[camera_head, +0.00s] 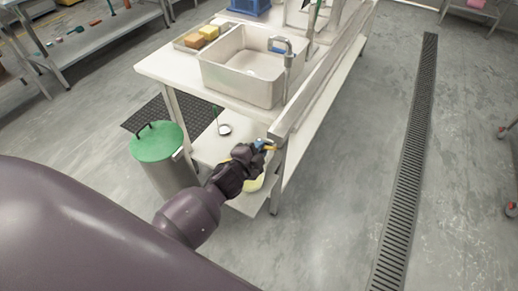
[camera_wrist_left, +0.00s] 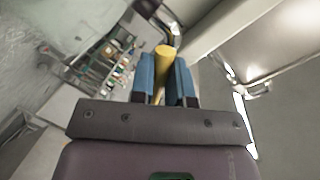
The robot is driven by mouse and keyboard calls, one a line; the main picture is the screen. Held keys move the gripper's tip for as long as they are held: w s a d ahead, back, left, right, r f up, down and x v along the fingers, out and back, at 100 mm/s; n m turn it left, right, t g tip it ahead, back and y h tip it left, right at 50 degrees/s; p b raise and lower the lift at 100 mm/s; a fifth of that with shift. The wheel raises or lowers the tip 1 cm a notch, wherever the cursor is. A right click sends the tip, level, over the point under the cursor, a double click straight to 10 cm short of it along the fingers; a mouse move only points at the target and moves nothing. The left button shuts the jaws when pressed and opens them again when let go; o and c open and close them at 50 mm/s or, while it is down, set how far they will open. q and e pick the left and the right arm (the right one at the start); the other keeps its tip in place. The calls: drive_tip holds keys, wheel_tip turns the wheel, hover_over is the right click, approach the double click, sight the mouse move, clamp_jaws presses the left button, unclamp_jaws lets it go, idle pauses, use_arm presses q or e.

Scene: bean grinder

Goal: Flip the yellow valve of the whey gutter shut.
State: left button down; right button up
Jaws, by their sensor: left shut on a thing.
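The yellow valve handle (camera_head: 270,147) shows at the near end of the table's gutter. In the left wrist view the yellow handle (camera_wrist_left: 165,54) stands between the blue finger pads. My left gripper (camera_head: 264,146) is at the table's near corner and is shut on the handle; it also shows in the left wrist view (camera_wrist_left: 164,80). The whey gutter (camera_head: 325,65) runs along the table's right side. The valve body is mostly hidden behind my gripper. My right gripper is not in view.
A white table (camera_head: 155,68) carries a sink (camera_head: 240,78) with a tap (camera_head: 288,52). A bin with a green lid (camera_head: 158,141) stands to the left. A ladle (camera_head: 224,129) and a yellowish bowl (camera_head: 254,184) are on the lower shelf. The floor to the right is clear around a drain grate (camera_head: 408,165).

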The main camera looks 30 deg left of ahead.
use_arm(q)
drive_tip(key=shift+a+r+m+p, duration=0.15)
drive_tip(key=shift+r+m+p, duration=0.3)
drive_tip(key=shift+r+m, duration=0.15)
drive_tip(key=shift+a+r+m+y+p, duration=0.1)
drive_tip(key=shift+r+m+y+p, duration=0.3)
drive_tip(key=shift+m, duration=0.45)
drive_tip(key=shift+a+r+m+y+p, duration=0.1)
drive_tip(key=shift+r+m+y+p, duration=0.25)
drive_tip(key=shift+m, duration=0.5)
drive_tip(key=shift+f, duration=0.1)
drive_tip(key=c, duration=1.1)
unclamp_jaws()
